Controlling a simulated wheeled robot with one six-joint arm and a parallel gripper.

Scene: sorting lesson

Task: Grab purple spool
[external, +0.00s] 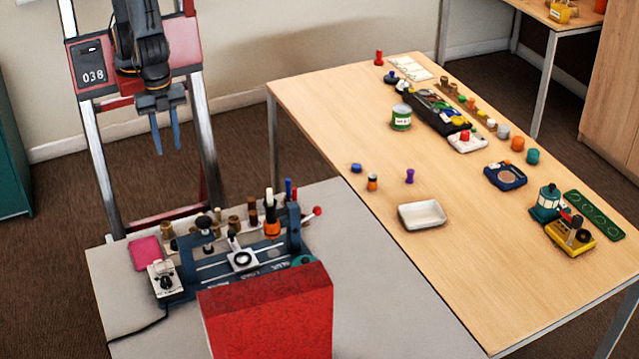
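A small purple spool (410,176) stands upright on the wooden table, just behind a white tray (422,215). My gripper (165,145) hangs at the upper left, fingers pointing down. Its two fingers are apart with nothing between them. It is well to the left of the spool and apart from it, beyond the grey bench.
An orange-banded spool (372,182) and a blue disc (356,168) lie left of the purple spool. A green can (401,117) stands behind. A grey bench (380,310) with a red box (265,315) and tools adjoins the wooden table (330,105).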

